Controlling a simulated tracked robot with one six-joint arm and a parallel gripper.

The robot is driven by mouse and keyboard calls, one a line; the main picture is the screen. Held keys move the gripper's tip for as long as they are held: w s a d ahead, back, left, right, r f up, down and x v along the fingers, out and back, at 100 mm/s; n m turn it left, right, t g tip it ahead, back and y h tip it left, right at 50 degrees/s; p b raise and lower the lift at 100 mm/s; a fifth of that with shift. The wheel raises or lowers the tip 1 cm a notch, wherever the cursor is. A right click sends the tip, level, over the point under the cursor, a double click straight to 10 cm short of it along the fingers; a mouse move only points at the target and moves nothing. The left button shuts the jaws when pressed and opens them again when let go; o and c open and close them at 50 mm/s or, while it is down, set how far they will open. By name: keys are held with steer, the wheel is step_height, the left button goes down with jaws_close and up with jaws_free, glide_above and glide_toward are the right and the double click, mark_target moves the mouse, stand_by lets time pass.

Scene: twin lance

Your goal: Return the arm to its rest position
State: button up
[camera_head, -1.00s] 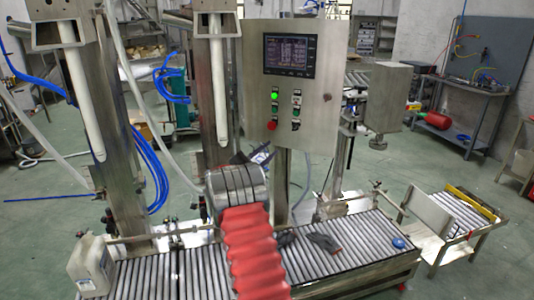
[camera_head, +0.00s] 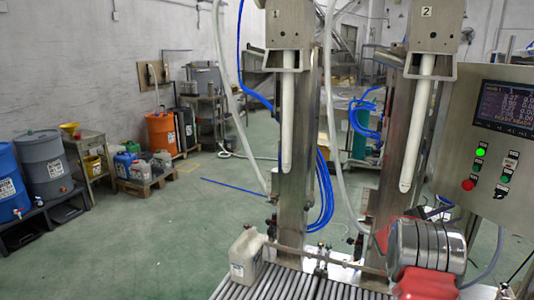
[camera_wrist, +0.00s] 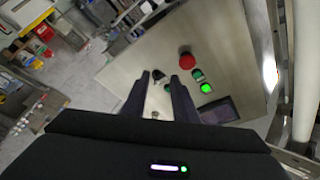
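My arm shows at the lower right of the head view as a red sleeve (camera_head: 427,284) and a banded metal section (camera_head: 428,245). It is bent up in front of the second filling column, left of the control panel. My gripper (camera_wrist: 161,77) shows in the wrist view as two dark fingers with a gap between them. It is open and nothing is held. The fingers point toward the control panel (camera_wrist: 232,60), apart from it as far as I can tell. In the head view my gripper is mostly hidden behind the metal section.
The control panel (camera_head: 490,150) stands close on the right. Two filling columns with white nozzles (camera_head: 288,120) rise over the roller conveyor (camera_head: 285,284). A white jug (camera_head: 246,256) stands on its left end. Drums (camera_head: 45,165) and canisters line the left wall; the green floor between is open.

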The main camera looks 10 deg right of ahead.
steer(key=w+a+f+n+t+y, duration=0.6)
steer(key=w+a+f+n+y, duration=0.2)
steer(key=f, duration=0.3)
steer(key=s+a+n+y, duration=0.2)
steer(key=a+n+y, duration=0.2)
steer(key=a, duration=0.6)
steer(key=s+a+n+y, duration=0.2)
steer(key=a+n+y, duration=0.2)
steer(key=a, duration=0.7)
steer(key=s+a+r+n+g+y, duration=0.2)
steer(key=s+a+n, duration=0.1)
steer(key=s+a, duration=0.5)
steer(key=s+a+r+n+g+y, duration=0.1)
steer(key=s+a+r+n+y, duration=0.1)
steer(key=s+a, duration=0.65)
steer(key=s+a+r+n, duration=0.1)
steer(key=s+a+r, duration=0.2)
steer(key=s, duration=0.4)
steer(key=s+a+r+n, duration=0.2)
steer(key=s+a+r, duration=0.1)
steer(key=s, duration=0.3)
steer(key=s+a+r+n, duration=0.2)
steer(key=s+a+r, duration=0.1)
steer(key=s, duration=0.4)
steer(key=shift+s+a+r, duration=0.2)
steer(key=shift+s+a, duration=0.05)
steer(key=shift+s, duration=0.05)
